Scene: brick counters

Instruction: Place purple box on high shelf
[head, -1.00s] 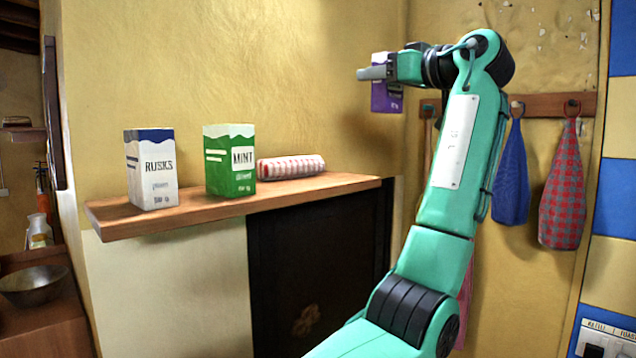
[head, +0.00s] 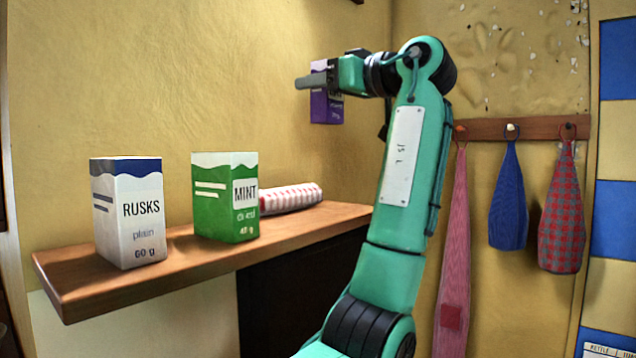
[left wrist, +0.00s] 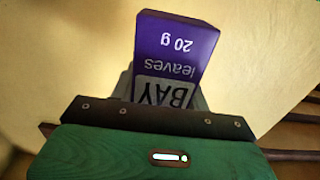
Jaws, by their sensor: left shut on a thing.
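The purple box (head: 327,108) is held in the air in the head view, above and beyond the right end of the wooden shelf (head: 180,262). My left gripper (head: 318,84) is shut on it. In the left wrist view the purple box (left wrist: 172,55) sits between the fingers, its label reading "BAY leaves 20 g" upside down. My green left arm stands right of the shelf in the head view. The box is clear of the shelf surface. My right gripper is in neither view.
On the shelf stand a white and blue RUSKS box (head: 128,215) and a green MINT box (head: 226,200). Behind them lies a red and white rolled cloth (head: 290,198). Cloths hang from a hook rail (head: 530,128) at right. The shelf's right end is bare.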

